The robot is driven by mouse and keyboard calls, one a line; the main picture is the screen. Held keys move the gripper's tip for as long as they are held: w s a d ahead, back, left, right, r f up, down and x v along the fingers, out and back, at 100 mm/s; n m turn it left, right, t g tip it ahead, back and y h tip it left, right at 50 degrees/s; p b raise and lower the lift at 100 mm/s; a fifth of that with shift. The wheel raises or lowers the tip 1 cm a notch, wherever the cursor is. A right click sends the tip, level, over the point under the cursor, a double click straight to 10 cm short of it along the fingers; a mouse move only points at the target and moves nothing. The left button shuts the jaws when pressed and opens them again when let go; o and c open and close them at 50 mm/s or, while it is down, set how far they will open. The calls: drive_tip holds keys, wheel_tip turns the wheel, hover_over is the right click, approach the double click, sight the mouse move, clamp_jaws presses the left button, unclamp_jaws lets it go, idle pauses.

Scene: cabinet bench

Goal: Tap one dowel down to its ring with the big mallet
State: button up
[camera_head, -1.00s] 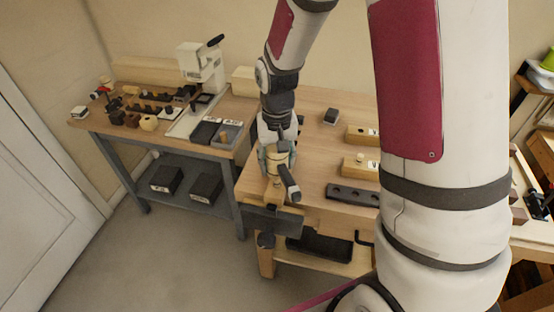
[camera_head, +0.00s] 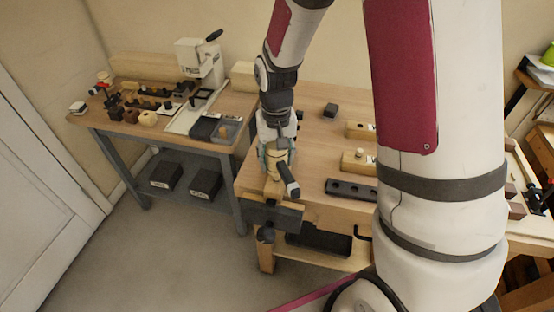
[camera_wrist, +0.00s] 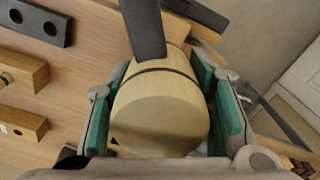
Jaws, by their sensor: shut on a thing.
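My gripper (camera_head: 274,157) is shut around the pale wooden head of the big mallet (camera_wrist: 160,115), between green pads in the wrist view. The head has a dark band. Its dark handle (camera_head: 288,180) points forward and down over the bench's front left corner. A wooden piece (camera_head: 272,190) lies under the mallet by the dark vise (camera_head: 273,214); whether they touch is unclear. A wooden block (camera_head: 358,161) with a short pale dowel on top stands on the bench to the right, apart from the mallet. A ring on a dowel is too small to make out.
A second wooden block (camera_head: 357,130), a dark bar with holes (camera_head: 350,189) and a small dark block (camera_head: 330,110) are on the bench. A side table (camera_head: 165,128) at left holds a press, trays and several small parts. Bench top between mallet and blocks is clear.

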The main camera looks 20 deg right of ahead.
idle(0.3)
drive_tip(key=shift+w+f+b, duration=0.1)
drive_tip(key=shift+f+b, duration=0.45)
drive_tip(key=shift+f, duration=0.85)
drive_tip(key=shift+r+p, duration=0.65)
drive_tip(key=shift+r, duration=0.45)
drive_tip(key=shift+r, duration=0.1)
